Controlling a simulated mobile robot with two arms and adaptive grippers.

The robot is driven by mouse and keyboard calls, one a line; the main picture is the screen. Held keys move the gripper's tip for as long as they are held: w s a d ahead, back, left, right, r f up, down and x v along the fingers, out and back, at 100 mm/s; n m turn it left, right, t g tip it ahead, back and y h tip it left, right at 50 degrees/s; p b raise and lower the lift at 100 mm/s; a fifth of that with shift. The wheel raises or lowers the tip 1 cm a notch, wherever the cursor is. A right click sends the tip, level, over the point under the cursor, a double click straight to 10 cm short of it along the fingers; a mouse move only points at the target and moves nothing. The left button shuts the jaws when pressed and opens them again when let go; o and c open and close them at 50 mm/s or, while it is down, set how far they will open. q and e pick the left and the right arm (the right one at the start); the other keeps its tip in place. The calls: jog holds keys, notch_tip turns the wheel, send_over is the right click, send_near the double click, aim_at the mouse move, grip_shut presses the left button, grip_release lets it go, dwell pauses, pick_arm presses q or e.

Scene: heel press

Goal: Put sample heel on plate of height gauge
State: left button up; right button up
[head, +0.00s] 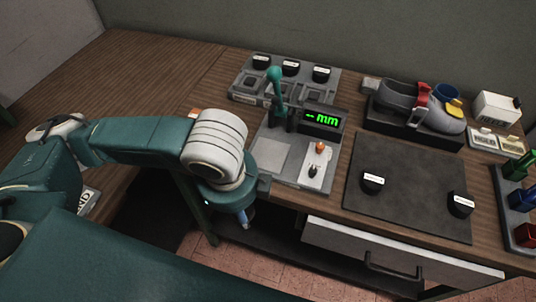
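The height gauge (277,108) stands at the middle of the bench, with a teal lever and a display (324,120) showing green "--mm". Its flat grey plate (270,160) looks empty. Black heels with white labels stand in two places: a left heel (373,183) and a right heel (461,205) on the dark mat, and several in the tray at the back. The labels are too small to read, so I cannot tell which is the sample heel. My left gripper (246,220) points down by the bench's front edge, below and left of the mat, mostly hidden by its wrist. My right gripper is out of view.
The grey tray (246,99) lies behind the gauge. A panel with an orange button (320,147) sits right of the plate. A shoe in a clamp (415,102) stands behind the dark mat (410,207). Coloured blocks (520,200) are at far right. The mat's middle is clear.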

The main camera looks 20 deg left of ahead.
pick_arm(q)
jog(key=shift+f+m, duration=0.1)
jog(key=shift+m, duration=0.3)
jog(key=p, duration=0.2)
send_near(267, 153)
jog(key=s+f, duration=0.4)
jog(key=f, duration=0.1)
jog(key=shift+a, duration=0.15)
jog(key=w+p, duration=0.1)
jog(key=w, duration=0.4)
jog(key=shift+p, duration=0.3)
jog(key=shift+f+p, duration=0.15)
jog(key=shift+p, duration=0.15)
jog(key=shift+f, duration=0.25)
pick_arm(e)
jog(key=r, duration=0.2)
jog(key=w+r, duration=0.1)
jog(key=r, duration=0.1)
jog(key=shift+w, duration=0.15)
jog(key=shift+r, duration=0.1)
pick_arm(q)
jog(key=o, duration=0.8)
jog(key=shift+f, duration=0.15)
jog(key=o, duration=0.4)
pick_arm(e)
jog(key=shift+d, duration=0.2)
